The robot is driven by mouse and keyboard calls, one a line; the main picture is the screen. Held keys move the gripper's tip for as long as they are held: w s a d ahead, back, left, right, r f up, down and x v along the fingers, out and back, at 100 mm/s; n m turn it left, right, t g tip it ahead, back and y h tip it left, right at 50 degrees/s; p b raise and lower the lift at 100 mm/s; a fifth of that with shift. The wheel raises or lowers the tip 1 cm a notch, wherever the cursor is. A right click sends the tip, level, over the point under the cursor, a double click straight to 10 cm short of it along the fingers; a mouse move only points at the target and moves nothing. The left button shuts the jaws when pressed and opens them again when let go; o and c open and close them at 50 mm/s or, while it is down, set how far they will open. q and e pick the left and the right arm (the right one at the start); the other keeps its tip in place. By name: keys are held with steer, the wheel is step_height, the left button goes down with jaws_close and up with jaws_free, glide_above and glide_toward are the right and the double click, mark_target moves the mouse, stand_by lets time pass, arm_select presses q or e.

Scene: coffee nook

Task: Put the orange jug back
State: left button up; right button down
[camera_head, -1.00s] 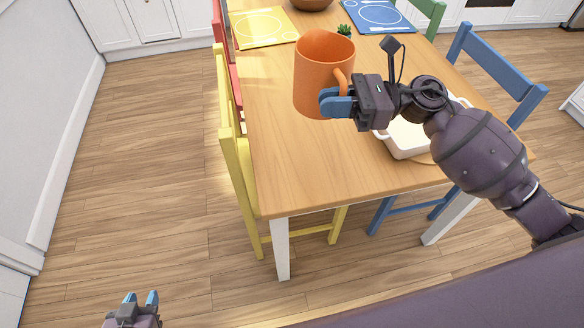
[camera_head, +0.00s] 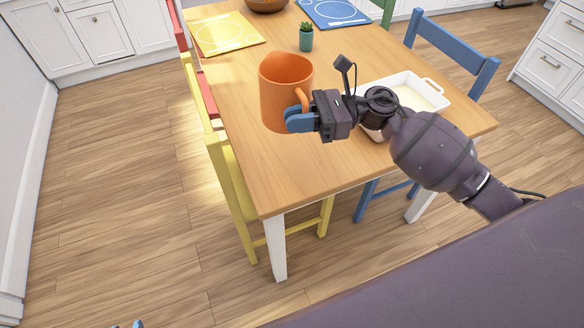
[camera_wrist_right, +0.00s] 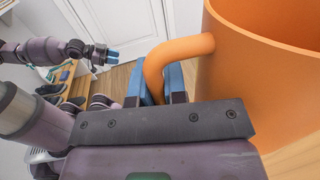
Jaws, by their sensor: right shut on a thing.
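The orange jug (camera_head: 281,98) is upright over the near half of the wooden table (camera_head: 285,178). My right gripper (camera_head: 299,119) is shut on the jug's handle, on its right side. The right wrist view shows the handle (camera_wrist_right: 172,58) between the blue fingers, with the jug's wall (camera_wrist_right: 265,85) to the right. The jug seems held above the tabletop; the gap under it is hard to judge. My left gripper (camera_wrist_right: 104,56) is empty and off to the left in the wrist view. Only its two separated fingertips (camera_head: 127,325) show at the head view's bottom edge.
A white baking dish (camera_head: 427,84) is behind my right arm. A small potted plant (camera_head: 306,39), a yellow placemat (camera_head: 226,34), a blue placemat (camera_head: 334,12) and a brown bowl (camera_head: 266,4) are farther back. Bare tabletop lies around the jug. A yellow chair (camera_head: 236,185) and blue chair (camera_head: 452,55) flank the table.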

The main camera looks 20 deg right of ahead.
steer(key=shift+f+b, duration=1)
steer(key=shift+f, duration=7.4)
steer(key=shift+f, duration=0.2)
steer(key=c, duration=1.2)
jaws_free()
steer(key=shift+o, duration=0.2)
